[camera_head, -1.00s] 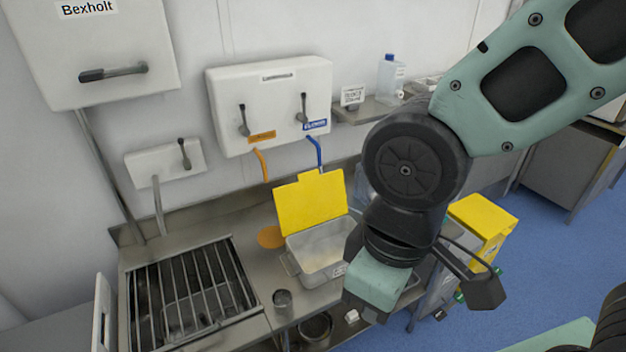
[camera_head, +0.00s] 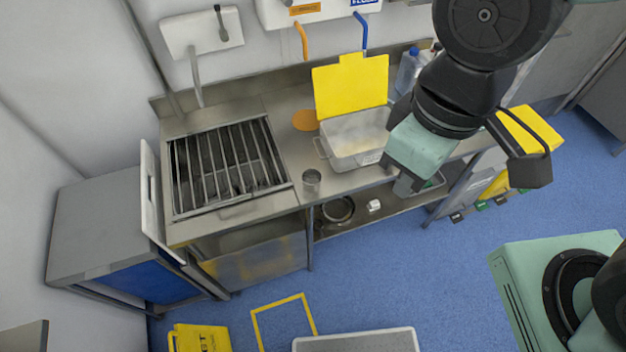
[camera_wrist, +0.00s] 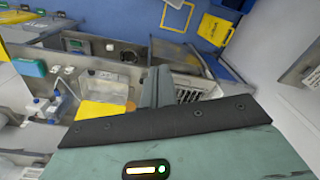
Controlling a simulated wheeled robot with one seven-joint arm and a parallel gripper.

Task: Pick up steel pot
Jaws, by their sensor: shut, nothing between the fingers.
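A small steel pot (camera_head: 311,181) stands upright on the steel counter, between the grated sink and the grey bin. A wider round metal vessel (camera_head: 337,211) sits on the shelf below; it also shows in the wrist view (camera_wrist: 128,57). I cannot tell for certain which one the task means. My gripper (camera_head: 403,187) is shut and empty, to the right of both, near the counter's front edge. In the wrist view its fingers (camera_wrist: 157,86) are together. I cannot make out the small pot in the wrist view.
The grated sink (camera_head: 225,165) is at left. A white block (camera_head: 374,206) lies on the lower shelf. A yellow bin (camera_head: 525,130) stands right. The blue floor in front is partly clear.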

